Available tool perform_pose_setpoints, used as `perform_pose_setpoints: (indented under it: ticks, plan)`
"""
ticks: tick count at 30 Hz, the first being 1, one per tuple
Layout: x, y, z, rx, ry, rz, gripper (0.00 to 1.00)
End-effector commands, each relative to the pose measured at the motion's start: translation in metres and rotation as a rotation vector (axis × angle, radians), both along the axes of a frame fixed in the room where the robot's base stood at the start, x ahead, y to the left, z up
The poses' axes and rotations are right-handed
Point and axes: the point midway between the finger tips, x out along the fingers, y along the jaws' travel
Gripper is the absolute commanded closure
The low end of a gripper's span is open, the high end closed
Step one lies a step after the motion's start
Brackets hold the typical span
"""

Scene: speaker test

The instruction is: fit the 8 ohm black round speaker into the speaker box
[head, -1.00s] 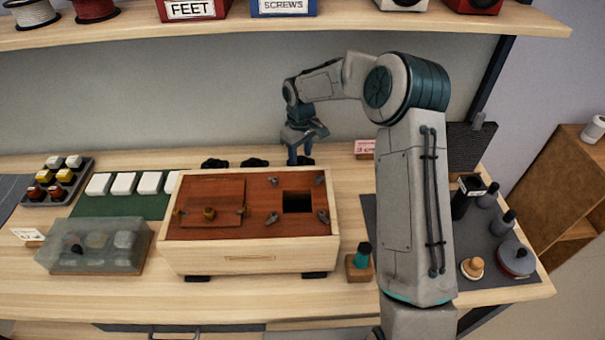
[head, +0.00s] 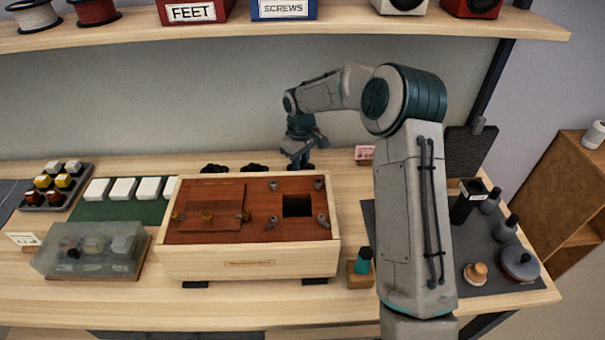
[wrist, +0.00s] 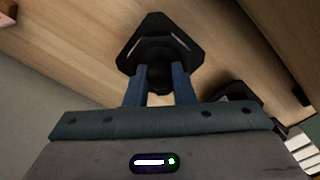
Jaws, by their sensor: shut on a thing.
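The speaker box (head: 250,262) is pale wood with a red-brown top and stands mid-bench. A dark square opening (head: 297,207) is in the right half of its top, with several small grey clips around it. My gripper (head: 298,164) is behind the box's right half, pointing down. In the wrist view its blue fingers (wrist: 163,82) are shut on a black speaker (wrist: 160,52), whose rim looks angular with cut corners. In the head view that speaker is mostly hidden by the gripper and box. I cannot read an ohm marking or tell whether it is lifted.
Two more black speakers (head: 214,168) (head: 254,168) stand behind the box, left of my gripper. A pink card (head: 365,154) is to its right.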

Motion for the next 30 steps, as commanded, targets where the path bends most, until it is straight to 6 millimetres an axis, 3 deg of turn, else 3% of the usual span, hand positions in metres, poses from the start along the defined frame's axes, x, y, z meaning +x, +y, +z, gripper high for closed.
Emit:
perform_pose_setpoints:
  ticks: [1, 9, 30]
  plan:
    - [-0.007, -0.004, -0.016, -0.008, 0.028, 0.000, 1.00]
    - [-0.006, -0.004, -0.013, -0.009, 0.027, 0.001, 1.00]
    - [-0.005, 0.000, 0.035, -0.004, 0.019, 0.003, 1.00]
